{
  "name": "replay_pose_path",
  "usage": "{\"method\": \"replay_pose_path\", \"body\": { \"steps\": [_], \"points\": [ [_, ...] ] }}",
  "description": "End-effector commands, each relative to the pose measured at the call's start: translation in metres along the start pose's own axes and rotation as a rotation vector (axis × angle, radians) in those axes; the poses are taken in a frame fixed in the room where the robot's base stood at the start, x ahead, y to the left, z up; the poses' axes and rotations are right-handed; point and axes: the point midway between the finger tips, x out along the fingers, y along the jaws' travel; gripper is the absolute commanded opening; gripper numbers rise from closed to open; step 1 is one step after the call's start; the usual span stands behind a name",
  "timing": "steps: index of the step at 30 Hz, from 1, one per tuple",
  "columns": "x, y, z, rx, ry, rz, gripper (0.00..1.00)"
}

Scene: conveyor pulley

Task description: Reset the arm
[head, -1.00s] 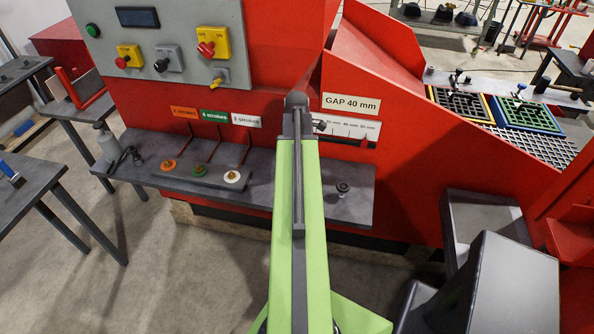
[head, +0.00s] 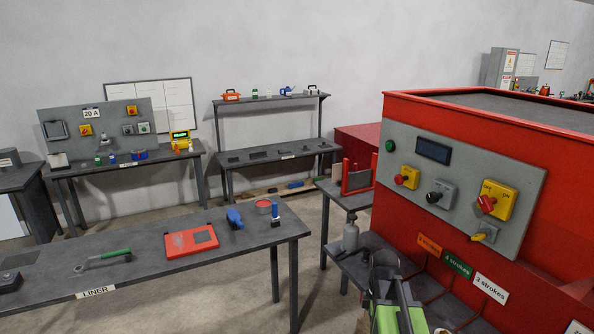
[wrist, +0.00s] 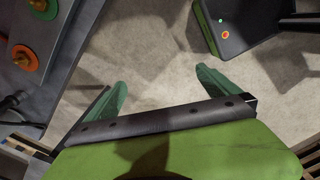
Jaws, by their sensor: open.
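My gripper (wrist: 160,80) shows in the wrist view with its two green fingers spread apart. Nothing is between them, only concrete floor beyond. In the head view my green and grey arm (head: 392,300) is at the lower right, in front of the red machine (head: 340,0) and its shelf. The fingers are not distinguishable in that view. In the wrist view the grey shelf (wrist: 60,50) is to the left of the fingers, apart from them, with an orange disc (wrist: 25,58) and a green disc (wrist: 43,8) on it.
A control panel (head: 460,190) with knobs is on the red machine. A grey bottle (head: 350,235) stands near my arm. Open floor lies between the benches.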

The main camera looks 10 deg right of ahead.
Motion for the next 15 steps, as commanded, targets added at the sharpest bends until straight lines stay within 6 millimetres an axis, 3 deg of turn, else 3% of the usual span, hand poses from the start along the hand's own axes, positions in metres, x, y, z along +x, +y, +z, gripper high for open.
{"method": "replay_pose_path", "body": {
  "steps": [1,3,6,9,15],
  "points": [
    [0.000,-0.010,-0.036,0.020,0.000,0.000,1.00],
    [0.000,-0.024,-0.079,0.096,0.000,0.000,1.00],
    [0.000,-0.047,-0.126,0.269,-0.001,0.000,1.00],
    [0.000,-0.061,-0.146,0.487,-0.001,0.000,1.00],
    [0.000,-0.069,-0.142,0.975,0.000,0.000,1.00]
  ]
}}
